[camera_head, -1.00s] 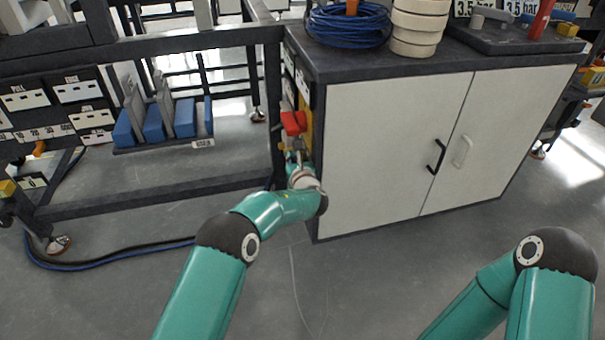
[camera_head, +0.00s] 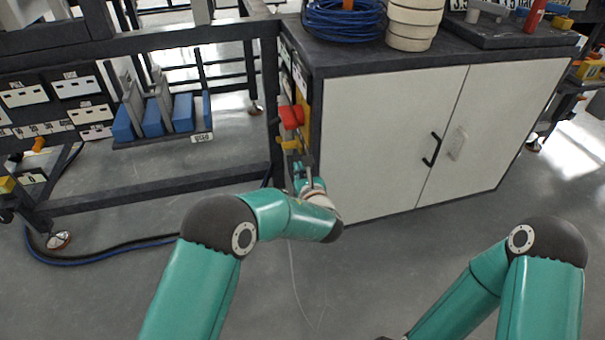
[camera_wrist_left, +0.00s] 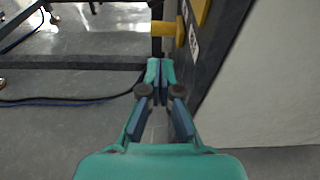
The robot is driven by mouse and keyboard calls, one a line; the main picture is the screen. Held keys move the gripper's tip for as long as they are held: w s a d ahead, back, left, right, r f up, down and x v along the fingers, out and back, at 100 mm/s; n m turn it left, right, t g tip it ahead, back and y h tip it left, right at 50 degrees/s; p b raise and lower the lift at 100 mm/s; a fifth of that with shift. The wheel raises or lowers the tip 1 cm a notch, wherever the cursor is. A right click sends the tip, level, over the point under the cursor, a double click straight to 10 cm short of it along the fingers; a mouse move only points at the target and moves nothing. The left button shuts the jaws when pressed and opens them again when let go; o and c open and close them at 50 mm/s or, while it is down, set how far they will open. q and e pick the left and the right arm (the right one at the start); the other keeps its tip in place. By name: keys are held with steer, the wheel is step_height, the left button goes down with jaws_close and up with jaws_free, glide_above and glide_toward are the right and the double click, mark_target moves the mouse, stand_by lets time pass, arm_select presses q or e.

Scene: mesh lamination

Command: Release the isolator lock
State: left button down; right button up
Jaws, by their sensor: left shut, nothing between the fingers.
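The isolator is on the left side of the white cabinet, with a red handle (camera_head: 291,117) on a yellow plate (camera_head: 303,106). A small yellow lock part (camera_head: 289,145) sticks out below the red handle; a yellow knob-like part (camera_wrist_left: 168,29) shows in the left wrist view. My left gripper (camera_head: 299,166) is just below the yellow part and looks apart from it. In the left wrist view its fingertips (camera_wrist_left: 160,70) are together and empty, with floor and a dark frame post beyond.
The white cabinet (camera_head: 385,145) stands right of my left gripper, with blue cable (camera_head: 343,22) on top. A dark frame (camera_head: 160,191) with a tray of blue blocks (camera_head: 183,113) is to the left. Open floor (camera_head: 300,290) lies in front.

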arm_select(q)
steer(key=shift+v, duration=1.5)
